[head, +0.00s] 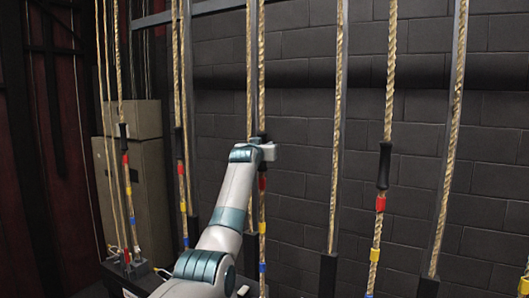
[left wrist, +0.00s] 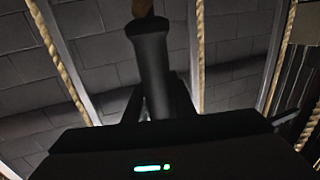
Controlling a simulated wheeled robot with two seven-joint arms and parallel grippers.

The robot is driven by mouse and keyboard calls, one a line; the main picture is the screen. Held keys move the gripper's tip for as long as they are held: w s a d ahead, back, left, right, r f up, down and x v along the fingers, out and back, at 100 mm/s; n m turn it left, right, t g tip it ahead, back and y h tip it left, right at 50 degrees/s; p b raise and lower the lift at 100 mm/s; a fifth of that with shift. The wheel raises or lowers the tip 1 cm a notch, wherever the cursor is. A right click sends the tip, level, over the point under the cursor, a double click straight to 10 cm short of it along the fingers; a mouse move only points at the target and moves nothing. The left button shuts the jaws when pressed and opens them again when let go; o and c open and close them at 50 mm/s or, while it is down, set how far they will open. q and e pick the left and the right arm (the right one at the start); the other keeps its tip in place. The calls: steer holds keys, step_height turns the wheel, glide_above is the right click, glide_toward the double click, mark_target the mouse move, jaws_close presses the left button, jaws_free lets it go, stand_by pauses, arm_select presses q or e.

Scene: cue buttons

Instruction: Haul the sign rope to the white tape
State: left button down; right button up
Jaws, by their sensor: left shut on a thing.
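My left gripper (head: 268,151) is shut on the black grip of a rope (head: 262,70) near the middle of the head view. In the left wrist view the black grip (left wrist: 151,55) rises between the dark fingers, with tan rope at its top. Below my gripper this rope carries red tape (head: 262,183), yellow tape (head: 262,228) and blue tape (head: 262,267). I see no white tape on it; its lower end is out of frame. My right gripper is not in view.
Similar ropes with black grips and coloured tapes hang at left (head: 126,175), left of centre (head: 181,160) and right (head: 384,165). Tan boxes (head: 135,180) stand at the left. A dark block wall (head: 300,110) stands behind the ropes.

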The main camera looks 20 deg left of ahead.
arm_select(q)
steer(key=shift+f, duration=0.15)
steer(key=c, duration=1.5)
jaws_free()
steer(key=shift+s, duration=0.1)
steer(key=shift+s+d+f+b, duration=0.15)
steer(key=shift+s+b, duration=0.7)
steer(key=shift+s, duration=0.05)
steer(key=s+d+b, duration=0.1)
steer(key=s+b, duration=0.1)
steer(key=s, duration=0.3)
steer(key=s+d+b, duration=0.1)
steer(key=s+b, duration=0.2)
steer(key=s, duration=0.2)
steer(key=s+b, duration=0.2)
steer(key=s, duration=0.3)
steer(key=shift+d, duration=0.4)
